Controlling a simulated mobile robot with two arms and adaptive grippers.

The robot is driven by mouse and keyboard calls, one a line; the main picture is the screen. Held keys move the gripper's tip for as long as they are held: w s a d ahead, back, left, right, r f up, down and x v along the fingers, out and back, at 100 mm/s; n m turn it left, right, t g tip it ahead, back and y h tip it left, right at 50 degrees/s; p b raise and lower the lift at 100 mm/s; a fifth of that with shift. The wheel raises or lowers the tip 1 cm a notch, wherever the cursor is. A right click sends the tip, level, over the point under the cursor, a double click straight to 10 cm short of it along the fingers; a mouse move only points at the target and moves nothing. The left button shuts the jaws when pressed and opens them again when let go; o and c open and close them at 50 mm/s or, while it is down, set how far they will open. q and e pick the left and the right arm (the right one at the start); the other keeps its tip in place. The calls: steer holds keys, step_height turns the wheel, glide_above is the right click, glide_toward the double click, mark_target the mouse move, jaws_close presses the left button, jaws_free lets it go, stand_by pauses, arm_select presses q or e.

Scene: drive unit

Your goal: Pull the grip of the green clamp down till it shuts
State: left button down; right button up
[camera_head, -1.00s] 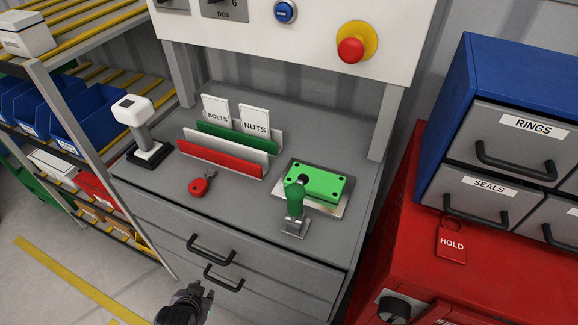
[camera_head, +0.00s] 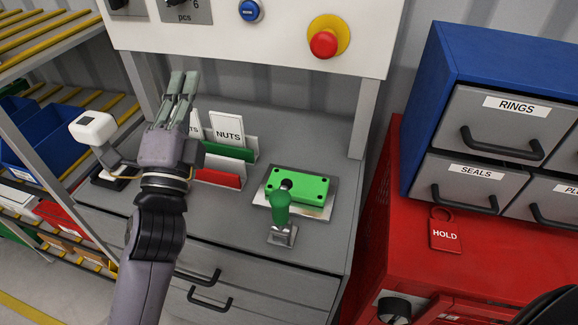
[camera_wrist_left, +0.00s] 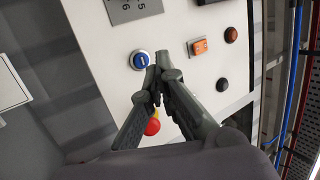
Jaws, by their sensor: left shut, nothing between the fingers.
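The green clamp stands on the grey bench top in the head view, with its green grip (camera_head: 281,207) upright above a small metal base (camera_head: 282,235). Behind the grip is a green block (camera_head: 297,187) on a metal plate. My left gripper (camera_head: 182,84) is up and to the left of the clamp, in front of the card rack, well apart from the grip. Its fingers point up and are shut with nothing between them. In the left wrist view the fingers (camera_wrist_left: 157,72) meet in front of the white panel. My right gripper is not in view.
A white panel (camera_head: 275,35) with a red emergency button (camera_head: 324,45) hangs above the bench. A rack with a NUTS card (camera_head: 227,129) stands behind my left arm. A white scanner (camera_head: 92,128) is at left. A red cabinet (camera_head: 385,255) stands at right.

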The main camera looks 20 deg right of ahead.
arm_select(q)
steer(key=s+d+r+m+g+h, duration=0.7)
steer(key=m+g+h, duration=0.25)
steer(key=m, duration=0.55)
steer(key=s+d+r+m+g+h, duration=0.6)
steer(key=d+m+g+h, duration=0.3)
steer(key=m, duration=0.6)
steer(key=s+d+f+m+g+y, duration=0.2)
steer(key=s+d+m+g+y, duration=0.5)
steer(key=m+g, duration=0.5)
step_height(320, 180, down, 12)
steer(key=s+d+m+t+y, duration=0.2)
steer(key=m+t+y, duration=0.2)
steer(key=m+y, duration=0.65)
steer(key=w+a+f+m+t+y, duration=0.3)
steer(key=w+a+m+t+y, duration=0.2)
steer(key=w+a+t+y, duration=0.5)
steer(key=shift+w+a+f+n+g+h+p, duration=0.15)
steer(key=shift+w+f+g+h+p, duration=0.35)
steer(key=shift+f, duration=1)
steer(key=shift+w+a+f+g+h+p, duration=0.2)
steer(key=shift+f+p, duration=0.45)
steer(key=shift+f, duration=0.8)
steer(key=shift+w+a+f+n+g+h+p, duration=0.15)
steer(key=shift+w+f+g+h+p, duration=0.35)
steer(key=shift+f, duration=1)
